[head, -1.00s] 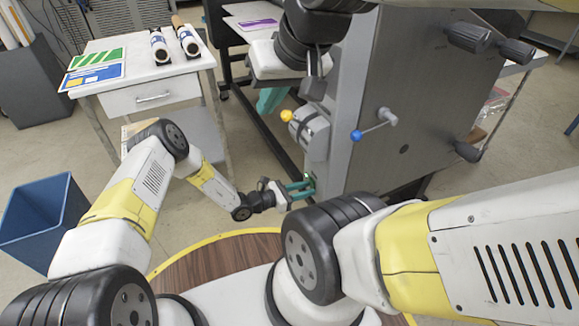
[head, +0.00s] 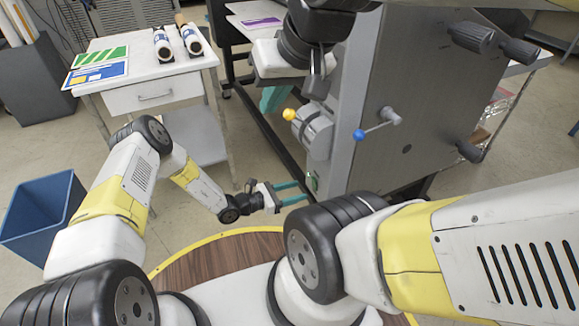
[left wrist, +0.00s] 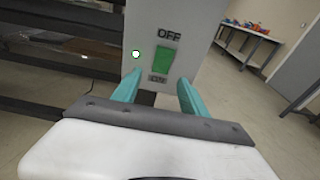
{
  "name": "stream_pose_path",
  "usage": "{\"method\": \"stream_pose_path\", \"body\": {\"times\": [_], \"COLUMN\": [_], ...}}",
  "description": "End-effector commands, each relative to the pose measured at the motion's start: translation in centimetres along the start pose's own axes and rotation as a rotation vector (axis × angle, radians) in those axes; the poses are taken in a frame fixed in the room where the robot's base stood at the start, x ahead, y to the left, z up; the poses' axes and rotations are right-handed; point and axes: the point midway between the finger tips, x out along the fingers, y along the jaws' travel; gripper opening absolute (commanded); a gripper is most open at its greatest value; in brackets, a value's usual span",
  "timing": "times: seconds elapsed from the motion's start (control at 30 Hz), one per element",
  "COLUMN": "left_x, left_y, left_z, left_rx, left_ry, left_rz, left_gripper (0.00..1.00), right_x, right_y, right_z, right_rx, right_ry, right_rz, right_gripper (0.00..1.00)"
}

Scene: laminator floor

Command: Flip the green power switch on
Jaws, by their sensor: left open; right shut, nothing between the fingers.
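The green power switch (left wrist: 162,62) is on the machine's pale end panel in the left wrist view, with OFF above it and a partly visible label, apparently ON, below. Which way the rocker is tilted is hard to tell. In the head view the switch (head: 312,182) is a small green patch low on the machine's edge. My left gripper (head: 303,191) is open, its teal fingers pointing at the panel, slightly below the switch; in the left wrist view its fingertips (left wrist: 160,80) flank the switch's lower part. My right gripper (head: 272,100) is shut and empty, pointing down beside the machine.
The grey laminator (head: 430,100) carries yellow-knobbed (head: 289,114) and blue-knobbed (head: 359,135) levers above the switch. A white drawer table (head: 150,90) and blue bin (head: 42,215) stand left. Floor between is clear.

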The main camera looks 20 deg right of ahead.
Motion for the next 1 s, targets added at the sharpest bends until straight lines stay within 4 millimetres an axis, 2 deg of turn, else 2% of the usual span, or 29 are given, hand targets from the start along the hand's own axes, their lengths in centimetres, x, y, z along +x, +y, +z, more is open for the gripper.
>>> {"method": "stream_pose_path", "body": {"times": [0.1, 0.23, 0.77, 0.87, 0.97, 1.0], "left_x": [-1.8, -2.8, -3.0, -3.5, -4.6, -5.2], "left_y": [0.0, 0.0, 0.0, 0.5, 1.4, 1.7], "left_z": [0.0, 0.0, 0.1, 1.4, 4.5, 6.2], "left_rx": [-0.001, 0.001, 0.004, 0.039, 0.126, 0.173], "left_ry": [0.000, -0.001, 0.000, 0.003, 0.014, 0.021], "left_rz": [0.001, 0.000, -0.002, -0.022, -0.069, -0.096], "left_gripper": [0.51, 0.51, 0.51, 0.51, 0.51, 0.51], "right_x": [0.0, 0.0, 0.0, 0.0, 0.0, 0.0], "right_y": [0.0, 0.0, 0.0, 0.0, 0.0, 0.0], "right_z": [0.0, 0.0, 0.0, 0.0, 0.0, 0.0], "right_rx": [0.000, 0.000, 0.000, 0.000, 0.000, 0.000], "right_ry": [0.000, 0.000, 0.000, 0.000, 0.000, 0.000], "right_rz": [0.000, 0.000, 0.000, 0.000, 0.000, 0.000], "right_gripper": [0.00, 0.00, 0.00, 0.00, 0.00, 0.00]}}
